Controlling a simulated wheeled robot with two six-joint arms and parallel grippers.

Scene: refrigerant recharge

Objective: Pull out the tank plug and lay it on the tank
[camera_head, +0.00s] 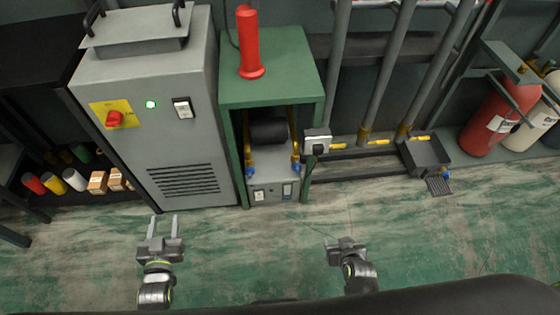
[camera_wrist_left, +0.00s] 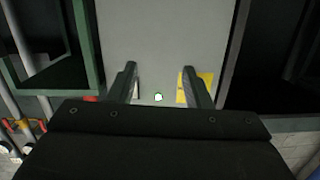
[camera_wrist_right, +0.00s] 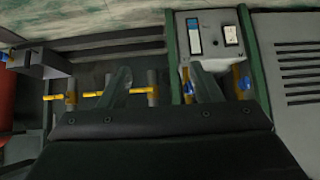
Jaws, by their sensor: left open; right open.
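I cannot tell for certain which part is the tank plug. A grey lid with two black handles (camera_head: 136,30) rests on the tall grey cabinet (camera_head: 185,150). A red upright piece with a flared base (camera_head: 249,45) stands on the green-framed unit (camera_head: 290,60). My left gripper (camera_head: 163,220) is open and empty, low in front of the grey cabinet, apart from it. My right gripper (camera_head: 345,240) is open and empty over the floor, in front and to the right of the green unit. The left wrist view shows the cabinet front (camera_wrist_left: 155,35) beyond the open fingers.
The cabinet front carries a red knob (camera_head: 114,118) on a yellow plate and a lit green lamp (camera_head: 150,104). Grey pipes with yellow valve handles (camera_head: 378,142) stand right of the green unit. A red cylinder (camera_head: 495,118) is at the far right. The floor in front is clear.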

